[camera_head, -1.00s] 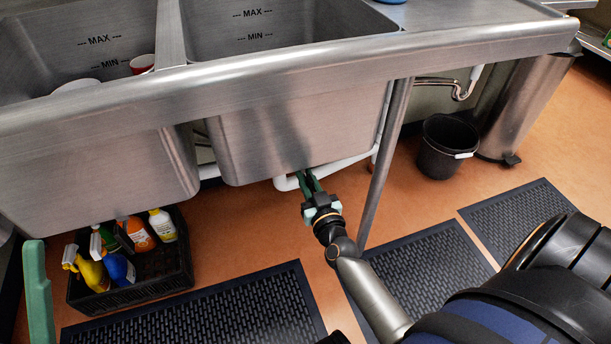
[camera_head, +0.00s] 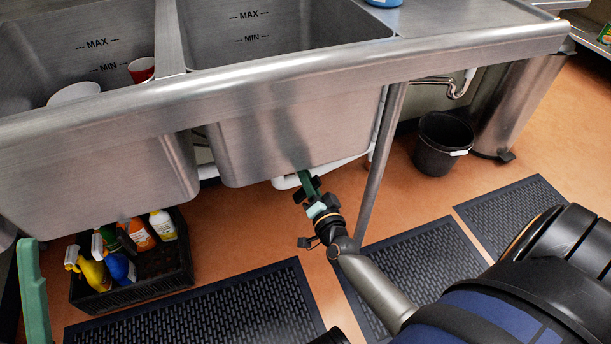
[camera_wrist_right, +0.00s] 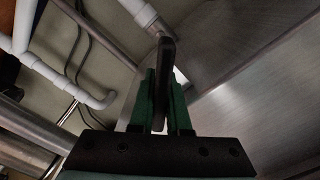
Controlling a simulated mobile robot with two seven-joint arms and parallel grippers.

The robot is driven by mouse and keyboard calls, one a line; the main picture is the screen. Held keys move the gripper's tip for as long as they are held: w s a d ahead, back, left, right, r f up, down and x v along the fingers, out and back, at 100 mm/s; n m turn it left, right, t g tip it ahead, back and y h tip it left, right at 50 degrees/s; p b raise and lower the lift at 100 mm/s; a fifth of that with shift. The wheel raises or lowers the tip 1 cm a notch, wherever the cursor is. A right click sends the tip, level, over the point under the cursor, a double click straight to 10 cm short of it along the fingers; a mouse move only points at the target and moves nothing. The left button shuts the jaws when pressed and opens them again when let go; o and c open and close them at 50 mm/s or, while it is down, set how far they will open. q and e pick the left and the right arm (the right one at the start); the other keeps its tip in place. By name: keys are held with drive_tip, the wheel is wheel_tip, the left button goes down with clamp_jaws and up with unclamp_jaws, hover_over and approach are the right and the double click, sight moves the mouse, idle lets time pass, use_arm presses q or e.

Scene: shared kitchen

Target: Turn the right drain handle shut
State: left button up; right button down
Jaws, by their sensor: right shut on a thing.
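My right gripper (camera_head: 308,184) reaches in under the front of the right sink basin (camera_head: 300,135). Its green fingers show in the right wrist view (camera_wrist_right: 162,100), shut on a dark, narrow drain handle (camera_wrist_right: 164,75) that stands upright between them in that picture. The handle's far end lies by a white drain pipe (camera_wrist_right: 140,12). In the head view the handle is hidden by the gripper and the basin.
A metal sink leg (camera_head: 383,160) stands just right of my right gripper. White piping (camera_head: 345,165) runs behind the basin. A black crate (camera_head: 165,265) of bottles sits on the floor at left. A black bucket (camera_head: 440,145) stands at right. Black mats (camera_head: 220,310) cover the floor.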

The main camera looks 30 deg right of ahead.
drive_tip(key=shift+d+f+m+b, duration=0.15)
drive_tip(key=shift+m+b, duration=0.1)
drive_tip(key=shift+m, duration=1.65)
drive_tip(key=shift+d+f+m+b, duration=0.1)
drive_tip(key=shift+m+b, duration=0.15)
drive_tip(key=shift+m, duration=1.95)
drive_tip(key=c, duration=0.9)
unclamp_jaws()
drive_tip(key=shift+a+f, duration=0.1)
